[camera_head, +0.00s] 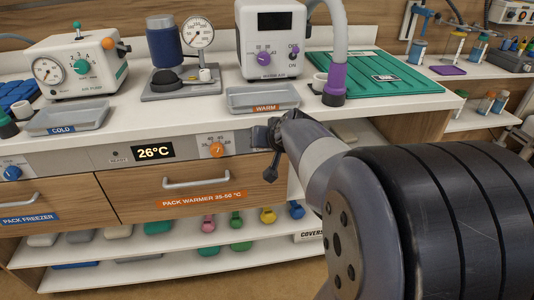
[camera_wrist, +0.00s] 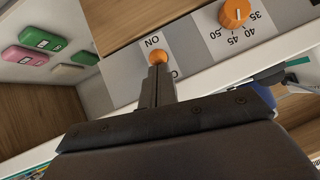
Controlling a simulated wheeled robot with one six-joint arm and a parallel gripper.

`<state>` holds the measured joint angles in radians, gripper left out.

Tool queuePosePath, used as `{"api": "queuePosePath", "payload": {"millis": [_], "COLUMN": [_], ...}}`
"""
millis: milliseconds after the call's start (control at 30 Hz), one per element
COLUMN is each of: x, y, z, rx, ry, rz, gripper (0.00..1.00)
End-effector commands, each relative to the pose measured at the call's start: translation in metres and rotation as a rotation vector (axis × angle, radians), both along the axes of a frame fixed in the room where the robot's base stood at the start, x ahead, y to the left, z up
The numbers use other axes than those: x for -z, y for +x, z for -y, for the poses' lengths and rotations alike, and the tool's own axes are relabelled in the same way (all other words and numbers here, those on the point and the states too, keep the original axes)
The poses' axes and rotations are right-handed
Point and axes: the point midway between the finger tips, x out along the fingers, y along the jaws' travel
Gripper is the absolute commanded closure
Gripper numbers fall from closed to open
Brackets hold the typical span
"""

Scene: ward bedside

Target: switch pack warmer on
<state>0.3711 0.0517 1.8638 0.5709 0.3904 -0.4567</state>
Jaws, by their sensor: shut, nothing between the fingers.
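The pack warmer's control strip (camera_head: 110,158) runs along the counter front, with a lit display (camera_head: 153,151) reading 26°C and an orange dial (camera_head: 217,150). The dial also shows in the wrist view (camera_wrist: 234,13), by the numbers 35 to 50. In the wrist view a small orange switch (camera_wrist: 158,57) sits between the marks ON and O. My gripper (camera_wrist: 159,70) is shut and empty, its fingertips right at the switch's O side and covering part of it. I cannot tell whether they touch. In the head view my gripper (camera_head: 262,138) hides the switch.
Below the strip is the closed pack warmer drawer (camera_head: 195,192), with a pack freezer drawer (camera_head: 30,205) at left. A tray labelled WARM (camera_head: 263,97) stands on the counter just above my gripper. Colored packs lie on the lower shelf (camera_head: 130,252).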

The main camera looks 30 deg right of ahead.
Motion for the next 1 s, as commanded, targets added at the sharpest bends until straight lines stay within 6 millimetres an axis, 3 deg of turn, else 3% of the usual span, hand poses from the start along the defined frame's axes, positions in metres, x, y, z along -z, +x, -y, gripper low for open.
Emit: {"api": "queuePosePath", "payload": {"millis": [100, 1000], "x": [0.0093, 0.016], "y": [-0.0003, -0.0056], "z": [0.0001, -0.0014], "rx": [0.002, 0.002], "ry": [-0.011, -0.059], "rz": [0.038, 0.206], "gripper": [1.0, 1.0]}}
